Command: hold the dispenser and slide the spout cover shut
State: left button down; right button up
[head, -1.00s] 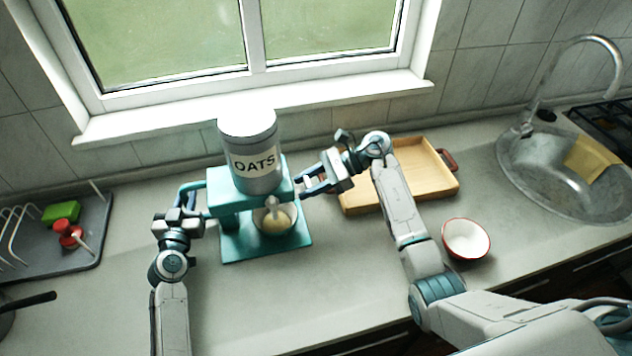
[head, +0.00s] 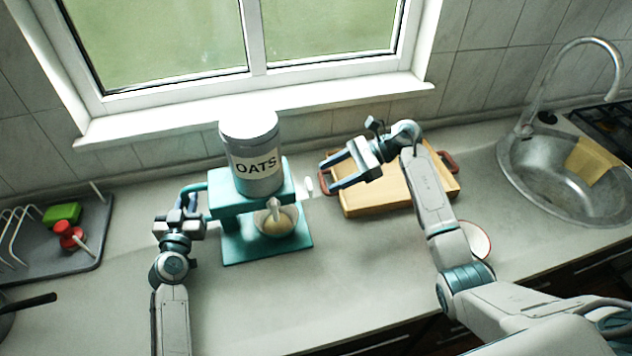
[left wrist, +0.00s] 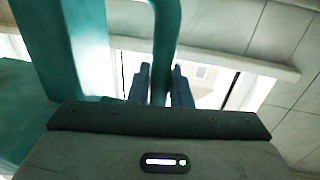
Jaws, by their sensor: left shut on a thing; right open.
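The dispenser (head: 232,198) is a teal stand with a grey canister (head: 250,150) labelled OATS on top. A pale spout (head: 273,212) hangs under it, over a bowl (head: 288,222) holding beige contents on the teal base. A small white tab (head: 309,184) shows just right of the stand; I cannot tell whether it belongs to the spout cover. My left gripper (head: 198,203) is shut on the teal handle at the dispenser's left; the left wrist view shows the handle (left wrist: 166,40) between its fingers (left wrist: 161,88). My right gripper (head: 326,175) is open and empty, right of the dispenser.
A wooden tray (head: 378,200) with brown handles lies under and behind my right gripper. A red-rimmed bowl (head: 480,238) is partly hidden by my right arm. A sink (head: 530,190) is at right, a drying rack (head: 70,262) at left. The front counter is clear.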

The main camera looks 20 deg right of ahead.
jog(key=shift+v, duration=2.25)
pick_arm(q)
jog(key=c, duration=1.3)
grip_release()
jog(key=shift+o, duration=0.2)
jog(key=v, duration=1.2)
notch_tip(320, 180, up, 6)
jog(key=p, duration=0.5)
pick_arm(e)
notch_tip(320, 180, up, 5)
jog(key=shift+r, duration=0.1)
